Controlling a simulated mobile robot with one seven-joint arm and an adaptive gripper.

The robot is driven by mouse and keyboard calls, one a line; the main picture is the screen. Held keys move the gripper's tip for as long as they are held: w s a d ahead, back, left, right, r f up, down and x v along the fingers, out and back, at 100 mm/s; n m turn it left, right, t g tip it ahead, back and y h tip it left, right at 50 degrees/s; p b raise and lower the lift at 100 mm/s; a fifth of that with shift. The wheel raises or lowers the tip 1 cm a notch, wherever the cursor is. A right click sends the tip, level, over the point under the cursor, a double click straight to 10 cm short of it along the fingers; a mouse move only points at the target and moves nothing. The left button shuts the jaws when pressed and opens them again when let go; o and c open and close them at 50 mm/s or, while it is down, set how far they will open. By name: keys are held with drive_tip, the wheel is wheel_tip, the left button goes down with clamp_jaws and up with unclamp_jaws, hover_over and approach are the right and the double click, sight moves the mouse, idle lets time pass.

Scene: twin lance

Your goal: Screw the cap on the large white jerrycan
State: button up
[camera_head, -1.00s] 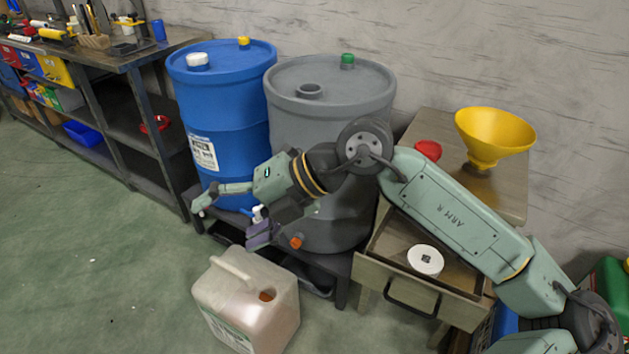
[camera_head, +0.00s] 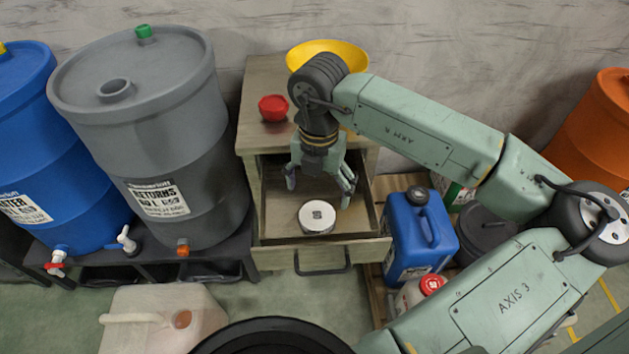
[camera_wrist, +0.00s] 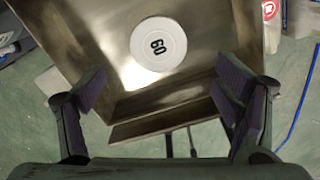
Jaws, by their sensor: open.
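The large white jerrycan (camera_head: 150,322) stands on the floor at the lower left of the head view, with a handle on top and an open round neck (camera_head: 183,319). A white round cap (camera_head: 317,216) lies in the open drawer (camera_head: 275,226). It also shows in the wrist view (camera_wrist: 158,44), with a dark "60" on top. My gripper (camera_head: 322,190) is open and empty, pointing down over the drawer just behind the cap in the head view. In the wrist view its two fingers (camera_wrist: 165,95) are spread wide, with the cap beyond them.
A red cap (camera_head: 272,107) and a yellow funnel (camera_head: 325,50) are on the cabinet top. A grey drum (camera_head: 150,120) with an orange tap stands left of the cabinet. A blue jerrycan (camera_head: 415,240) and a smaller red-capped one (camera_head: 418,292) stand to the right.

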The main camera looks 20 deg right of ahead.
sight(317, 215)
wheel_tip(317, 215, down, 9)
drive_tip(key=b, duration=0.7)
drive_tip(key=shift+r, duration=0.1)
drive_tip(key=shift+c, duration=0.4)
drive_tip(key=shift+a, duration=0.1)
drive_tip(key=c, duration=1.2)
drive_tip(key=shift+r+p, duration=1.4)
drive_tip(key=shift+r, duration=2.1)
drive_tip(key=shift+c, duration=0.2)
